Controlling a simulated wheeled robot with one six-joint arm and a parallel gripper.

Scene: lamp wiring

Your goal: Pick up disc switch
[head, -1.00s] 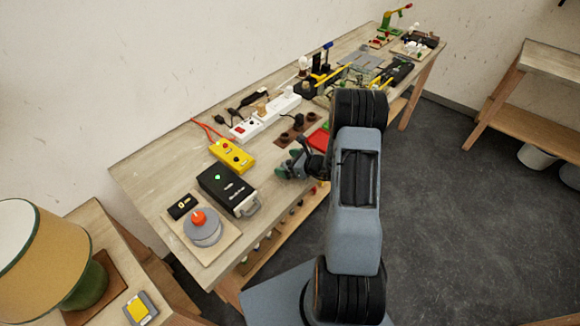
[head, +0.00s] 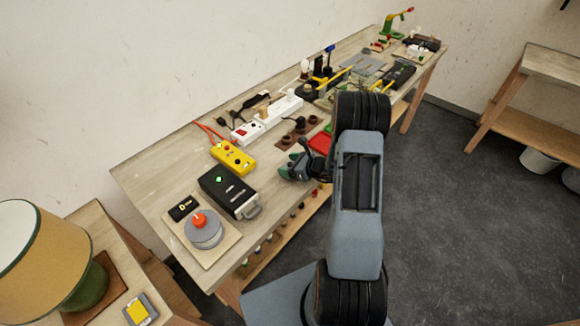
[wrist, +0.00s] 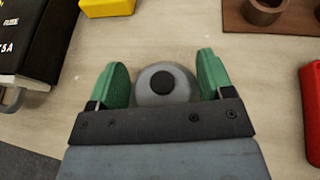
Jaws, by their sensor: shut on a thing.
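The disc switch (wrist: 152,92), a round grey disc with a black button in its middle, sits between the green fingertips of my gripper (wrist: 156,82) in the wrist view. My gripper is shut on it. The gripper's dark crossbar covers the disc's near edge. In the head view my gripper (head: 294,168) is at the front edge of the workbench, right of the black box. The disc cannot be made out there.
The black box with a handle (head: 229,191) and a yellow box (head: 232,156) stand left of my gripper. A red tray (head: 320,143) and a brown holder with round cups (head: 290,138) lie right and behind. Bare wood (head: 170,165) shows at left.

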